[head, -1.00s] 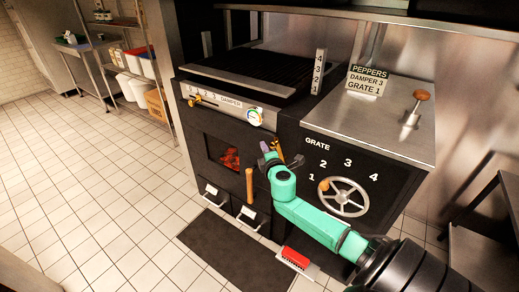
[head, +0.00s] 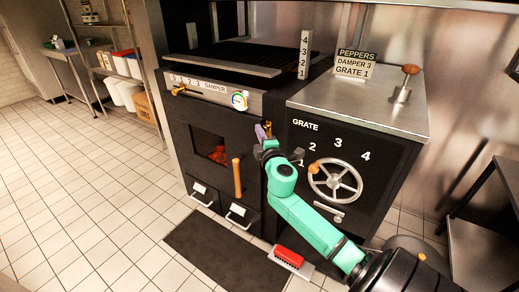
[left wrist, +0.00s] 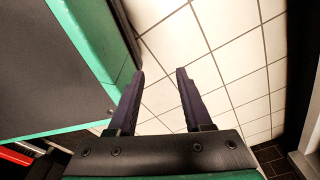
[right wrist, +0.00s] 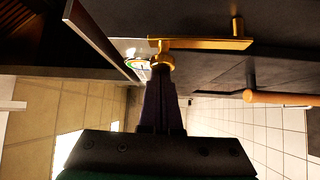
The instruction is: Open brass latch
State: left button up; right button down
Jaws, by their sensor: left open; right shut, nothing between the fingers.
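The brass latch (right wrist: 205,44) shows in the right wrist view as a flat bar with a rounded knob at its left end and a short peg near its right end. My right gripper (right wrist: 160,72) is shut with nothing held. Its fingertips are at the knob; I cannot tell whether they touch it. In the head view my right gripper (head: 263,133) is at the right edge of the oven door and hides most of the latch. My left gripper (left wrist: 160,71) is open and empty over the tiled floor in the left wrist view; it is outside the head view.
The oven door has a wooden handle (head: 237,177) and a window with a glow behind it. The grate wheel (head: 335,181) is right of my right forearm. A red brush (head: 289,256) lies on the floor by the dark mat (head: 215,250). Tiled floor at left is clear.

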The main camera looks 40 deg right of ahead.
pick_arm(q)
jog(key=w+d+r+b, duration=0.1)
jog(key=w+r+b, duration=0.1)
jog(key=w, duration=0.4)
jog(key=shift+d+r, duration=0.35)
jog(key=shift+r, duration=0.1)
pick_arm(e)
jog(key=shift+s+d+r+m+t, duration=0.1)
jog(key=shift+s+d+m+t, duration=0.05)
jog(key=shift+s+m+t, duration=0.2)
pick_arm(q)
jog(key=shift+w, duration=0.1)
pick_arm(e)
jog(key=shift+w, duration=0.1)
